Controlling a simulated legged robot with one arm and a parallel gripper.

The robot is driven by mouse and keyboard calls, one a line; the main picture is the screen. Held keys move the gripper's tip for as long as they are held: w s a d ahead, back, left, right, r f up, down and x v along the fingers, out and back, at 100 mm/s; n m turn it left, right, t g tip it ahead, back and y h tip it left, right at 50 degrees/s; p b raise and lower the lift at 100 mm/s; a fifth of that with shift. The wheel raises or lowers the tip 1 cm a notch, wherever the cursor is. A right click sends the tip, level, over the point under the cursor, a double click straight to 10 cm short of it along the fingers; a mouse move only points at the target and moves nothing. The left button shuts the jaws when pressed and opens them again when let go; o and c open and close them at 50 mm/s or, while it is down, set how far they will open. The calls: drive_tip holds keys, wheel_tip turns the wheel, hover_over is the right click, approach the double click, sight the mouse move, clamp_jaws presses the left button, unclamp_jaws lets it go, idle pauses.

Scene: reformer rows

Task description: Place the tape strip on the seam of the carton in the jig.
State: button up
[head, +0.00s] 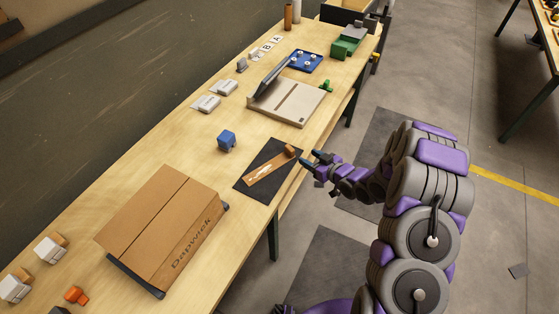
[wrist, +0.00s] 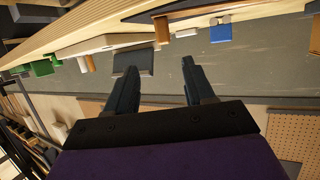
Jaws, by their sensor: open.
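The carton (head: 150,222) is a closed brown box with a lengthwise seam across its top and printed lettering on its side. It sits in the jig, whose dark corner pieces (head: 134,279) show at its base. The tape strip (head: 262,175) is tan with white marks and lies on a dark mat (head: 246,187) near the table's front edge. A brown block (head: 290,151) is at its far end. My gripper (head: 310,160) is open and empty, just right of that block at the table edge. In the wrist view its two fingers (wrist: 160,75) are apart with nothing between them.
A blue block (head: 227,141) stands between the carton and a beige board (head: 288,103) with a dark bar. White packets (head: 206,103), a blue tray (head: 306,61) and a green device (head: 347,45) lie farther back. White-and-brown blocks (head: 50,248) and an orange piece (head: 76,295) are at lower left.

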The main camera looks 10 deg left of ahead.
sight(293, 152)
drive_tip(key=b+x, duration=0.1)
drive_tip(key=x, duration=0.5)
drive_tip(key=shift+w+a+f, duration=0.15)
drive_tip(key=shift+a+f, duration=0.1)
drive_tip(key=shift+a, duration=0.05)
drive_tip(key=x, duration=0.1)
drive_tip(key=b+x, duration=0.1)
drive_tip(key=x, duration=0.1)
drive_tip(key=b+x, duration=0.1)
drive_tip(key=shift+a+f, duration=0.25)
drive_tip(key=shift+f, duration=0.15)
drive_tip(key=shift+w+a, duration=0.15)
drive_tip(key=shift+a, duration=0.05)
clamp_jaws()
